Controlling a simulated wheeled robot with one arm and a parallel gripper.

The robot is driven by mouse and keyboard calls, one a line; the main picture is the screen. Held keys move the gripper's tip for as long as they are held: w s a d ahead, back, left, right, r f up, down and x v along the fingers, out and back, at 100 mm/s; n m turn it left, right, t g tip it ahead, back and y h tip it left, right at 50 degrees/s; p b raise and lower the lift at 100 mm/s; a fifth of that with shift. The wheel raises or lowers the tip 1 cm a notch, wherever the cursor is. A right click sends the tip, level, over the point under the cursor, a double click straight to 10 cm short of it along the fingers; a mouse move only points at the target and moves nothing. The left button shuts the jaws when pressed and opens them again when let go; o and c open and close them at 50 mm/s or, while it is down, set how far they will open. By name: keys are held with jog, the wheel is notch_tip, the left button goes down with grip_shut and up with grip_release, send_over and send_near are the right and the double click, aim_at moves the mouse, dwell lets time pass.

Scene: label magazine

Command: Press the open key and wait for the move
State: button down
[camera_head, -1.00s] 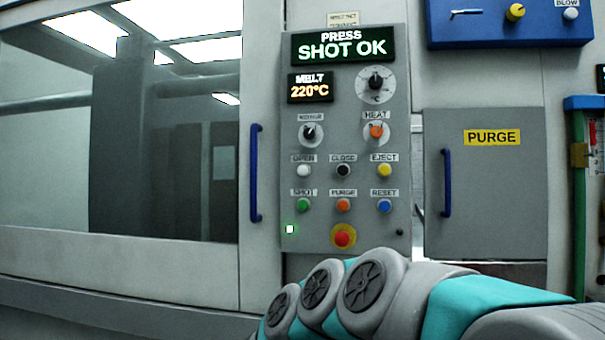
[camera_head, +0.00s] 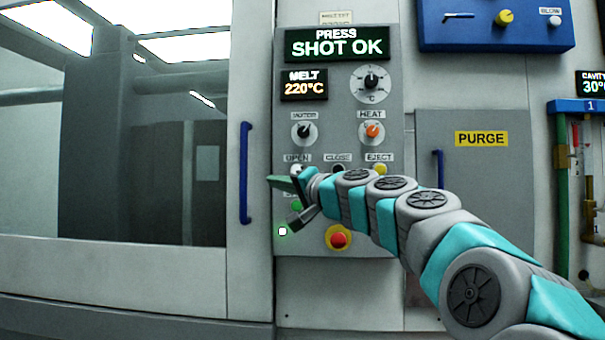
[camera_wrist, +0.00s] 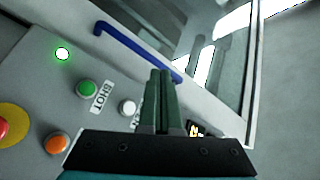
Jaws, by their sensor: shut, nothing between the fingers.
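The white open key (camera_head: 296,170) sits on the grey control panel under its OPEN label, partly hidden by my arm in the head view. In the wrist view a white key (camera_wrist: 128,107) lies just left of my gripper's fingers, its label partly covered. My gripper (camera_head: 272,183) is shut and empty in front of the panel's left side, near the open key. In the wrist view the shut fingers (camera_wrist: 160,75) point past the white key; I cannot tell whether they touch anything. The panel display (camera_head: 337,46) reads PRESS SHOT OK.
The green shot key (camera_wrist: 86,89), orange key (camera_wrist: 57,143) and red stop button (camera_head: 338,238) are close by. A blue door handle (camera_head: 245,172) stands left of the panel, beside the large window. A purge door (camera_head: 480,190) is at the right.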

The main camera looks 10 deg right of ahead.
jog(key=shift+m+t+h, duration=0.5)
jog(key=shift+m+t, duration=0.2)
jog(key=shift+t, duration=0.1)
jog(key=d+r, duration=0.1)
jog(key=d, duration=0.1)
jog(key=w+d+r, duration=0.1)
jog(key=r, duration=0.1)
jog(key=shift+w+d+r, duration=0.1)
jog(key=shift+w+d, duration=0.1)
jog(key=shift+d, duration=0.2)
jog(key=shift+w, duration=0.1)
jog(key=w+d+p, duration=0.2)
jog(key=w+p, duration=0.1)
jog(key=w, duration=0.5)
jog(key=shift+d, duration=0.4)
dwell(0.8)
jog(key=shift+w+d+p, duration=0.15)
jog(key=shift+w+p, duration=0.2)
jog(key=shift+w, duration=0.1)
